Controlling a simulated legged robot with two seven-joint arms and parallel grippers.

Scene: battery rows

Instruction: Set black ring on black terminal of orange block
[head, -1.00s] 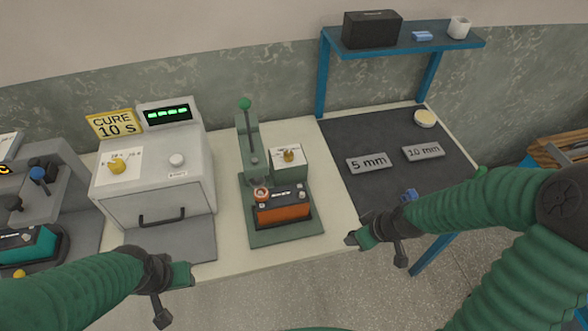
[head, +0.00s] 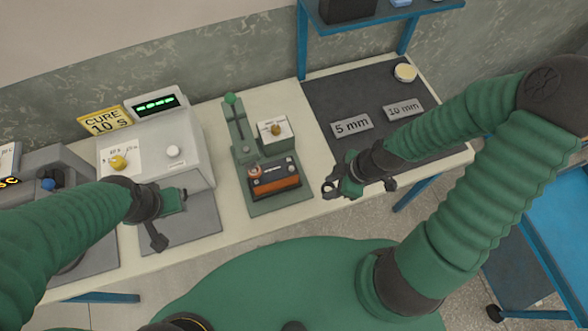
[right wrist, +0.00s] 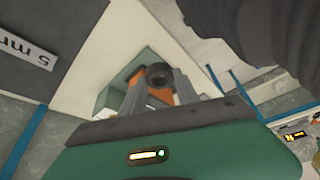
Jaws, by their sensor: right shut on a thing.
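The orange block (head: 276,186), with a dark top, sits on a green fixture (head: 285,205) on the bench. A copper-coloured ring (head: 254,172) is at its left terminal; the right terminal is too small to tell its colour. My right gripper (head: 332,189) is to the right of the block, apart from it. In the right wrist view it is shut on a black ring (right wrist: 159,75), held at the fingertips with the orange block (right wrist: 131,98) partly hidden behind. My left gripper (head: 183,196) hovers before the grey cabinet; its jaws are unclear.
The fixture has a green-knobbed lever (head: 231,99) and a box with a brass knob (head: 276,129). A grey curing cabinet (head: 190,140) stands left. A dark mat (head: 335,90) with 5 mm (head: 352,126) and 10 mm (head: 403,110) plates lies right. Pale bench shows between block and mat.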

